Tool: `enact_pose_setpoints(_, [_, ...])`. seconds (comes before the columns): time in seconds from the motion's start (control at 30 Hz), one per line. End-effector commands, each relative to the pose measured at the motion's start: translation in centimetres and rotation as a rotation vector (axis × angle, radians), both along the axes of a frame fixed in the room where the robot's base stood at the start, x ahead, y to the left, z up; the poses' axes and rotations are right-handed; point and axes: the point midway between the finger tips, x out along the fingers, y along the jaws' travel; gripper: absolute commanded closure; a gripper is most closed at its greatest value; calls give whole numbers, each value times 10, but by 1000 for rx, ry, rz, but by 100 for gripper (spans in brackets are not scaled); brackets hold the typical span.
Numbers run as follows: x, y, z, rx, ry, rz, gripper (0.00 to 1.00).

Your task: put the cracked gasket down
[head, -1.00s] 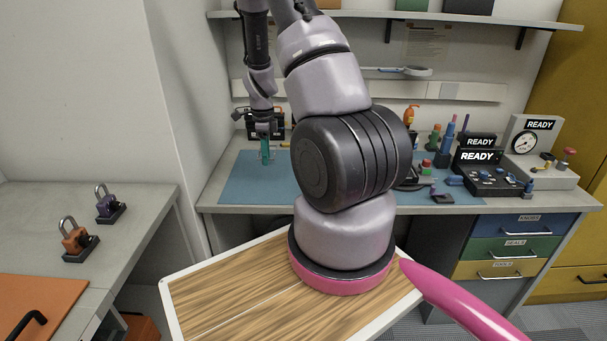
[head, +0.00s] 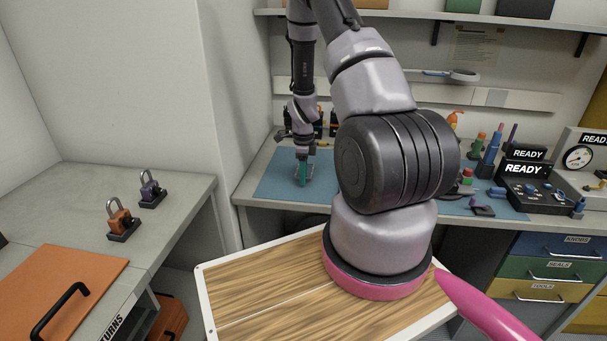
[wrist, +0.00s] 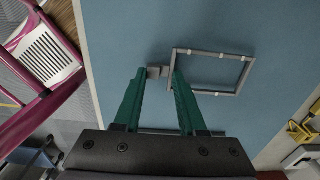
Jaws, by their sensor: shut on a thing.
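My gripper (wrist: 158,76) has green fingers and is shut on the small grey tab of the gasket. The gasket (wrist: 208,51) is a thin grey square frame with a few pale marks on its sides. It sticks out to the right of the fingertips in the wrist view, over the blue mat (wrist: 125,35). Whether it touches the mat or hangs just above it I cannot tell. In the head view my gripper (head: 303,174) points down over the left part of the mat (head: 270,186); the gasket is too small there to make out clearly.
Orange (head: 121,222) and purple (head: 150,189) padlocks stand on the left counter, behind an orange panel (head: 85,285) with a black handle. Dark READY devices (head: 525,170) and coloured parts stand right on the bench. Small bottles stand behind my gripper.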

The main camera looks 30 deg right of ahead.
Motion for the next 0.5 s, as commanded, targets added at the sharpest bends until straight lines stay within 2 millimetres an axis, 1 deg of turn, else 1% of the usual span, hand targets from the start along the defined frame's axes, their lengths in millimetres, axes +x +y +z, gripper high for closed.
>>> enact_pose_setpoints(0.23, [0,0,-8,0,1,1,100])
enact_pose_setpoints(0.37, [0,0,-8,0,0,1,100])
enact_pose_setpoints(0.4, [0,0,-9,0,0,1,45])
enact_pose_setpoints(0.43, [0,0,-9,0,0,1,33])
enact_pose_setpoints(0.47, [0,0,-9,0,0,1,30])
enact_pose_setpoints(0.5, [0,0,-9,0,0,1,30])
